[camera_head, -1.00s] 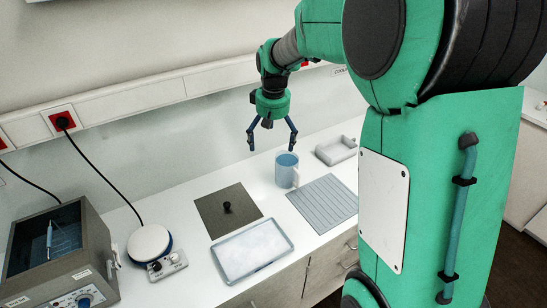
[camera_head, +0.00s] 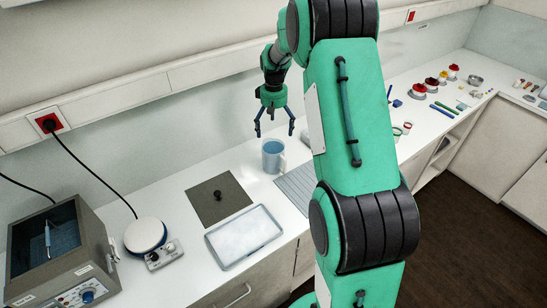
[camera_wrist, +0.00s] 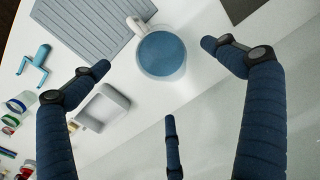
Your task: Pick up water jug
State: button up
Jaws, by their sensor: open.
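The water jug (camera_head: 272,158) is a blue-grey, see-through jug with a light handle on its right side. It stands upright on the white counter, beside a grey ribbed mat. In the wrist view the jug (camera_wrist: 161,54) shows from above, round and blue, with its pale handle toward the upper left. My gripper (camera_head: 274,133) is open and empty, above the jug and apart from it. In the wrist view the fingers of my gripper (camera_wrist: 155,57) are spread wide, with the jug in the gap between the two upper fingertips.
A dark square plate with a black knob (camera_head: 217,199), a white tray (camera_head: 243,236), a round hotplate (camera_head: 145,235) and a grey oven (camera_head: 62,255) stand to the left. The ribbed mat (camera_wrist: 92,26) and a small grey dish (camera_wrist: 101,107) lie near the jug.

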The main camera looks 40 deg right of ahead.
aim_at(274, 146)
jog(key=shift+f, duration=4.25)
jog(key=shift+f, duration=0.15)
jog(key=shift+a+f+b, duration=0.1)
jog(key=shift+f+b, duration=0.25)
jog(key=shift+f, duration=2.15)
jog(key=c, duration=2)
jog(key=shift+r, duration=0.1)
